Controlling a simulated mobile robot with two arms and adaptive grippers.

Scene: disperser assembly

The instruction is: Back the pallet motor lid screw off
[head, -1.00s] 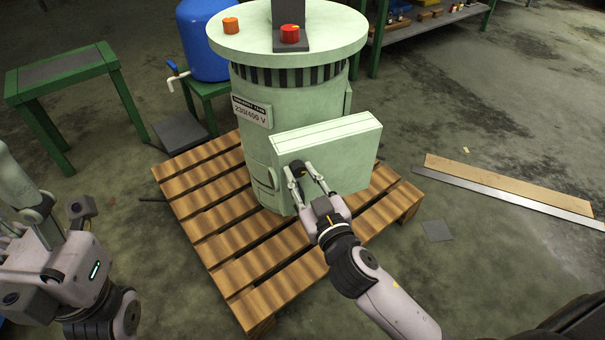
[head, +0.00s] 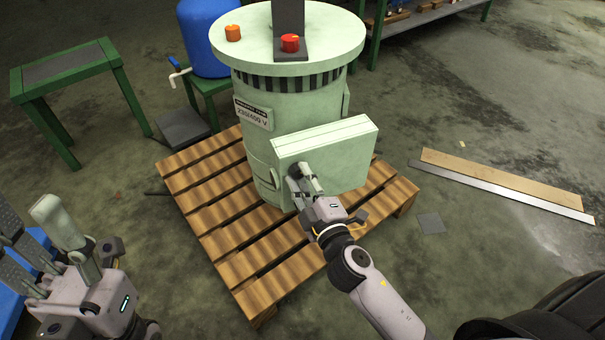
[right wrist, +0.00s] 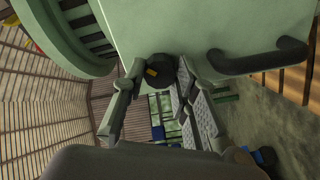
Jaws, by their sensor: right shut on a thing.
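The pale green motor (head: 258,150) stands upright on the wooden pallet (head: 225,225). Its box-shaped lid (head: 335,160) faces my right arm. The lid screw, a round black knob with a yellow mark (right wrist: 158,72), sits at the lid's face between my right fingers. My right gripper (head: 302,176) is shut on this screw; in the head view the fingers mostly hide it. In the right wrist view one finger lies on each side of the knob. My left gripper (head: 42,228) is at the lower left, empty, its fingers apart, away from the motor.
A black bar handle (right wrist: 262,58) sticks out beside the screw in the right wrist view. A green table (head: 65,68) and a blue tank (head: 208,38) stand behind. Planks (head: 500,182) lie on the floor at right. The floor right of the pallet is mostly clear.

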